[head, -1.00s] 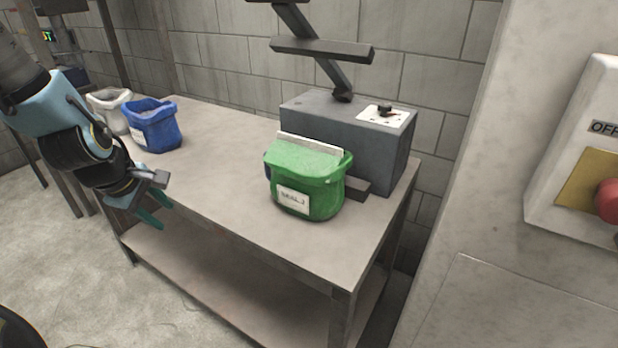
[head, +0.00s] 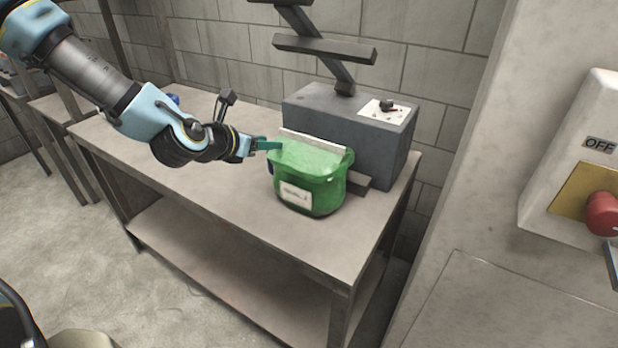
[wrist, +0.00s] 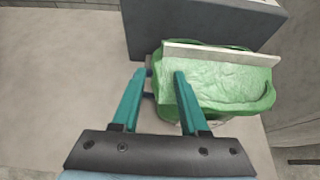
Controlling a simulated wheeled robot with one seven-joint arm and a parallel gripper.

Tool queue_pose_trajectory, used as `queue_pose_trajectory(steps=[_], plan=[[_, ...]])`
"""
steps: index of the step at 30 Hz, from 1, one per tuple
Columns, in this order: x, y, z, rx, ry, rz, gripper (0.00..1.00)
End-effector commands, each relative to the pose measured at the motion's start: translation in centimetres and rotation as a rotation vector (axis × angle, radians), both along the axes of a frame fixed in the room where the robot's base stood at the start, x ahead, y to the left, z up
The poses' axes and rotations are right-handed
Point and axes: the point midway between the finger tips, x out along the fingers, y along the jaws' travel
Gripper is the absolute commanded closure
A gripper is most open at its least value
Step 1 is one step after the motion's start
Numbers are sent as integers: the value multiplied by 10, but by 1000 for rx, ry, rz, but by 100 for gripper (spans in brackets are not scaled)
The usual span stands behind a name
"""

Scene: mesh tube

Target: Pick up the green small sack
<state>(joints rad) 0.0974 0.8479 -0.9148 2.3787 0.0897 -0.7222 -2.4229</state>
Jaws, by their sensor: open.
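The green small sack (head: 318,184) stands upright on the table in front of the grey machine, with a pale strip along its top and a white label on its front. My gripper (head: 272,144) is at the sack's upper left edge in the head view. In the wrist view, my gripper (wrist: 163,73) is open, with its two teal fingers apart. The right finger overlaps the left edge of the sack (wrist: 228,82), and the left finger is beside it over the table. I cannot tell whether a finger touches the sack.
The grey machine (head: 335,117) with a dark angled arm above it stands right behind the sack. The table (head: 205,182) is clear to the left and front. A blue sack (head: 173,98) is mostly hidden behind my arm. A red button (head: 603,213) is on the right wall.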

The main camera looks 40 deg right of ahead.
Motion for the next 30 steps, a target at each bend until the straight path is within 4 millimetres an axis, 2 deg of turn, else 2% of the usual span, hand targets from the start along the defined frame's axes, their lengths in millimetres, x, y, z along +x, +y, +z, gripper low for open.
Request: queue_pose_trajectory(steps=[8, 18, 27, 30], plan=[[2, -16, -7, 2, 0, -3, 56], [9, -51, -26, 2, -2, -2, 56], [11, -54, -30, 3, -2, -1, 56], [10, -54, -30, 3, -2, -1, 68]])
